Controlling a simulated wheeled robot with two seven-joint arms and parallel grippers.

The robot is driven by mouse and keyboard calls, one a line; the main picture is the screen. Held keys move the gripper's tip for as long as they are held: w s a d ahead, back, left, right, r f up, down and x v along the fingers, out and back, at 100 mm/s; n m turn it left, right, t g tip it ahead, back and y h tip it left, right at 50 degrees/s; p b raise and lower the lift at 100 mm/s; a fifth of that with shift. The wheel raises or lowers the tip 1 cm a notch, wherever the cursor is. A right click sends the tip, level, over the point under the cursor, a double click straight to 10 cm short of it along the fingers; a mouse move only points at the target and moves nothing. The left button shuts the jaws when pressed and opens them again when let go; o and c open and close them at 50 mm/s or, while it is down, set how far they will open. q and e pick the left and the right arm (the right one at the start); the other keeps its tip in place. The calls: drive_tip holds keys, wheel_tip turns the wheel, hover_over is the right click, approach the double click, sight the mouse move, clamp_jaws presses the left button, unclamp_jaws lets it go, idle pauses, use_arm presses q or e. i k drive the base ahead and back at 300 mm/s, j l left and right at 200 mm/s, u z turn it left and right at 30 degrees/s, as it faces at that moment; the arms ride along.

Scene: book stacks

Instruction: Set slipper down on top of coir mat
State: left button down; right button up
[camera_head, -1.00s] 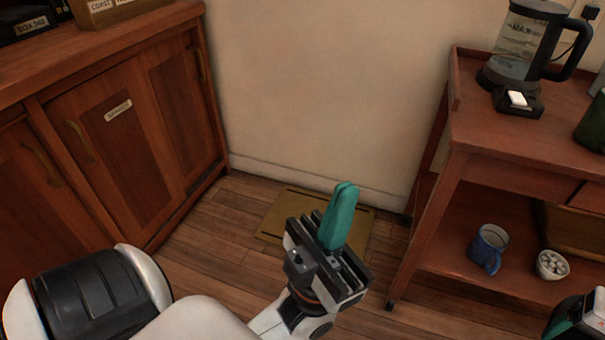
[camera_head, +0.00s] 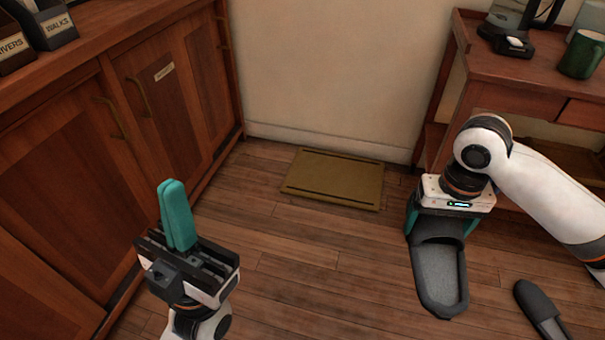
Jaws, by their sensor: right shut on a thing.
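The coir mat (camera_head: 335,179), a flat olive-brown rectangle with dark stripes, lies bare on the floor against the back wall. My right gripper (camera_head: 440,226) is shut on a dark grey slipper (camera_head: 440,278), with teal fingers at its sides.
A second grey slipper (camera_head: 540,308) lies on the floor at the lower right. A wooden cabinet (camera_head: 160,130) stands along the left. A wooden cart (camera_head: 520,75) with a green mug (camera_head: 581,54) stands at the right. The floor before the mat is clear.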

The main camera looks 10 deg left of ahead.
sight(320, 172)
drive_tip(key=i+j+u, duration=0.1)
drive_tip(key=i+j, duration=0.15)
drive_tip(key=i, duration=0.25)
drive_tip(key=i+j, duration=0.2)
drive_tip(key=i, duration=0.3)
drive_tip(key=i+j+u, duration=0.15)
drive_tip(key=i, duration=0.4)
drive_tip(key=i+l, duration=0.15)
drive_tip(key=i, duration=0.2)
drive_tip(key=i+l, duration=0.15)
drive_tip(key=i, duration=0.2)
